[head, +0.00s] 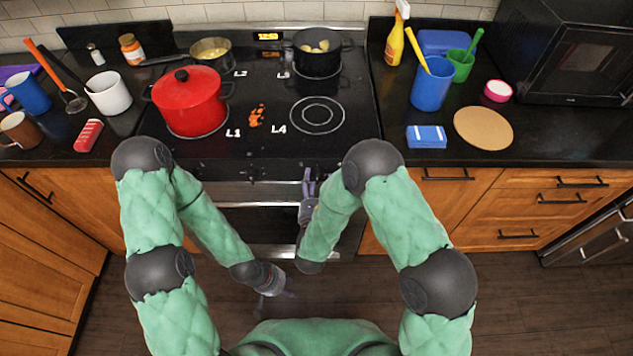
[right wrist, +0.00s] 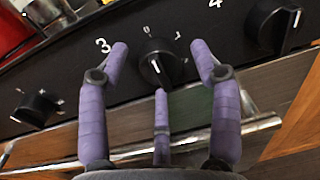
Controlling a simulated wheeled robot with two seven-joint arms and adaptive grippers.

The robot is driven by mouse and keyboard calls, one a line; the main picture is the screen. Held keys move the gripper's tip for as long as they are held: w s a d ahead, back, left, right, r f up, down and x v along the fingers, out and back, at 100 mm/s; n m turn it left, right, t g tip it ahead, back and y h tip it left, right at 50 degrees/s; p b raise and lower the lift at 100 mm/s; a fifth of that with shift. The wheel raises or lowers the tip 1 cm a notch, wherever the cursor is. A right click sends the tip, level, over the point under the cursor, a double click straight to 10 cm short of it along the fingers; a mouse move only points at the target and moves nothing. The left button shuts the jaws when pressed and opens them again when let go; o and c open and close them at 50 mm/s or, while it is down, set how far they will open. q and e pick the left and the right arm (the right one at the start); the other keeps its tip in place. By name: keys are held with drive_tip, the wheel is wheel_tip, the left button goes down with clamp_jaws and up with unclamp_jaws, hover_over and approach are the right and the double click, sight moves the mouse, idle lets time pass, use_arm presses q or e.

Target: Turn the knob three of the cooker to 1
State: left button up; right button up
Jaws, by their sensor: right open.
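The cooker (head: 290,160) stands in the middle of the head view, with its knobs along the front panel. In the right wrist view knob three (right wrist: 157,62) is a black round knob beside the printed 3. Its white mark shows on the face, and small 0 and 1 marks are printed above it. My right gripper (head: 309,184) is at the cooker front. In the right wrist view its purple fingers (right wrist: 159,50) are open and spread on both sides of knob three, with nothing held. My left gripper (head: 275,284) hangs low, away from the cooker; its fingers are unclear.
Neighbouring knobs sit left (right wrist: 38,106) and right (right wrist: 274,25). The oven handle (right wrist: 265,124) runs below. A red pot (head: 190,103), a small pan (head: 211,50) and a black pot (head: 318,55) stand on the cooktop. Counters on both sides hold several items.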

drive_tip(key=c, duration=1.1)
drive_tip(key=shift+c, duration=0.2)
drive_tip(key=m+b, duration=0.4)
drive_tip(key=m, duration=0.1)
drive_tip(key=shift+b, duration=0.35)
drive_tip(key=m+b, duration=0.3)
drive_tip(key=m, duration=0.1)
drive_tip(key=shift+r, duration=0.1)
drive_tip(key=shift+d+r+m+g+y+b, duration=0.1)
drive_tip(key=shift+m+g+y+b, duration=0.2)
drive_tip(key=shift+m+b, duration=0.85)
